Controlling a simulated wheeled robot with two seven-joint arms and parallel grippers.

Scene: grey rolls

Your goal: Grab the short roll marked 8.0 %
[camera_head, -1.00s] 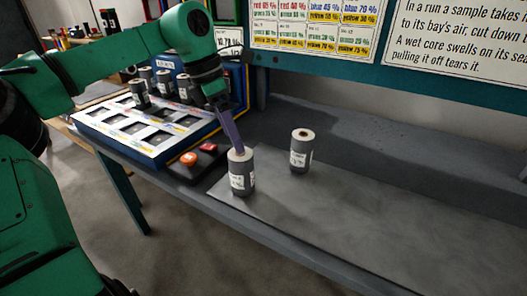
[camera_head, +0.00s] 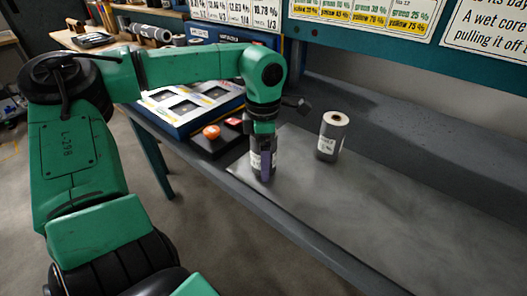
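Two grey rolls with white labels stand upright on the grey bench top. The label print is too small to read, so I cannot tell which roll is marked 8.0 %. My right gripper is not in view.
Left of the rolls are a dark box with an orange button (camera_head: 211,132) and a red button (camera_head: 234,122), and a blue-edged tray (camera_head: 180,128) with square bays. Printed signs (camera_head: 365,22) hang behind. The bench right of the rolls is clear.

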